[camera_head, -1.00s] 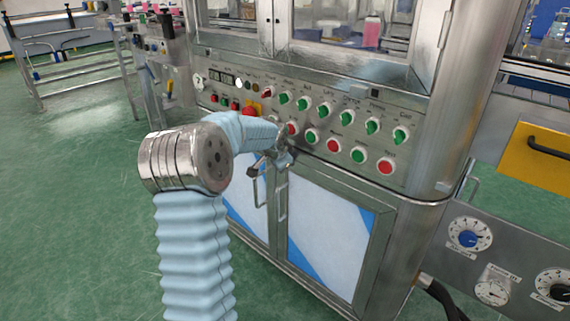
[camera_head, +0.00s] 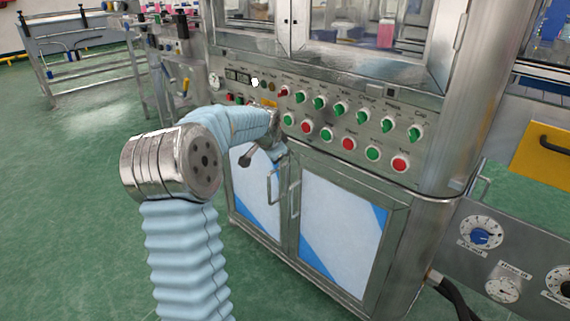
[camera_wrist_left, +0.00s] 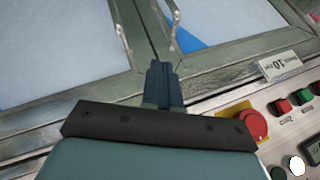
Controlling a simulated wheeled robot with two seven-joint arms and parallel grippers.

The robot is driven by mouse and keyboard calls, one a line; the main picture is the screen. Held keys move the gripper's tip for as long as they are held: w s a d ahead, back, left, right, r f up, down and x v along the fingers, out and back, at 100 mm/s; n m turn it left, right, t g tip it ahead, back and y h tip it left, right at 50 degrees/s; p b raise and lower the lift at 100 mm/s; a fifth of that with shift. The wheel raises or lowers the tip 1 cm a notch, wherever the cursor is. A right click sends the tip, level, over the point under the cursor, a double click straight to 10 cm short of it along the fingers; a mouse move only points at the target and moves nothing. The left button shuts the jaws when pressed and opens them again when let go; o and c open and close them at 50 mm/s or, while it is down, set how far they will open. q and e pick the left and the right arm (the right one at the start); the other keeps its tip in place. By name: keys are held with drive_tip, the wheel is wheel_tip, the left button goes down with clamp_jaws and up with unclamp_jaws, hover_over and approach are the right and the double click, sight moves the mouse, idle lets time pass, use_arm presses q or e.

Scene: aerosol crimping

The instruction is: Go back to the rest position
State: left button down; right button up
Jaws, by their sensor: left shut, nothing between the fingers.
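My left arm comes in from the left in the head view, in a light blue sleeve with a metal joint. Its gripper (camera_head: 260,155) is in front of the machine's cabinet, just below the control panel (camera_head: 345,118). In the left wrist view the gripper (camera_wrist_left: 162,72) is shut and empty, with cabinet doors (camera_wrist_left: 65,40) beyond it. The red emergency button (camera_wrist_left: 250,125) is to the right of the gripper there. My right gripper is not in view.
The panel carries several green and red knobs and buttons. Door handles (camera_head: 295,198) stick out near the gripper. A side panel with dials (camera_head: 480,235) is at the right. Green floor (camera_head: 75,190) is open at the left.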

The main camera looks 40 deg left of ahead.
use_arm(q)
drive_tip(key=shift+s+a+r, duration=0.3)
drive_tip(key=shift+s+r, duration=0.1)
drive_tip(key=shift+r, duration=0.2)
drive_tip(key=shift+s+a+r, duration=0.35)
drive_tip(key=shift+r, duration=0.3)
drive_tip(key=shift+s+a+r, duration=0.3)
drive_tip(key=shift+s+r, duration=0.1)
drive_tip(key=shift+r, duration=0.2)
